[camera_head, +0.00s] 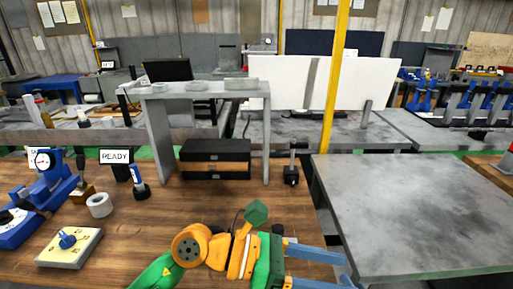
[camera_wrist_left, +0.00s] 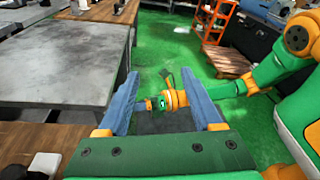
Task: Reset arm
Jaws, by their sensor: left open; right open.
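No object is held there. Between and beyond those fingers, orange and green parts of my own other arm show at a distance, apart from the fingers.
A grey table (camera_head: 415,215) stands right. Green floor (camera_wrist_left: 185,50) is open beyond my left gripper.

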